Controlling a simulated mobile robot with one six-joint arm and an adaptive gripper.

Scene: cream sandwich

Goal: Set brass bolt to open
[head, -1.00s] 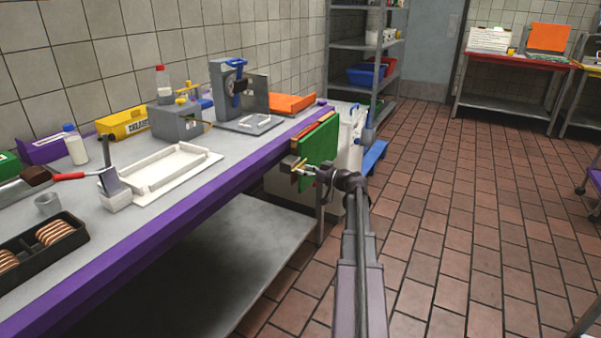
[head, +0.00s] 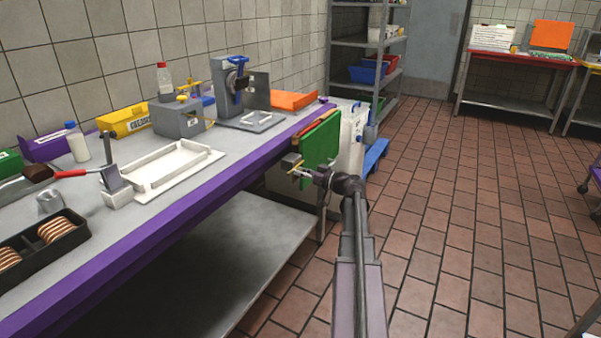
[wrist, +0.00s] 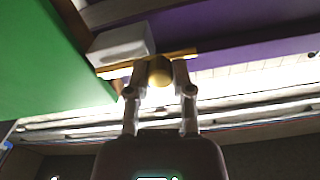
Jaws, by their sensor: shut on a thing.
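The brass bolt (wrist: 180,55) is a thin brass rod with a round knob in the wrist view. It runs along a pale grey block (wrist: 122,42) by the purple table edge. My gripper (wrist: 159,78) has its two fingers closed on the knob, one on each side. In the head view my gripper (head: 308,175) is at the table's front edge, beside the green board. The bolt (head: 294,169) shows there as a small brass piece below the grey block (head: 291,159). My gripper partly hides it.
The green board (head: 321,145) hangs close by my gripper; it fills the left of the wrist view (wrist: 40,70). The purple-edged table (head: 150,250) holds a white tray (head: 160,183) and machines. Open tiled floor (head: 460,220) lies to the right.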

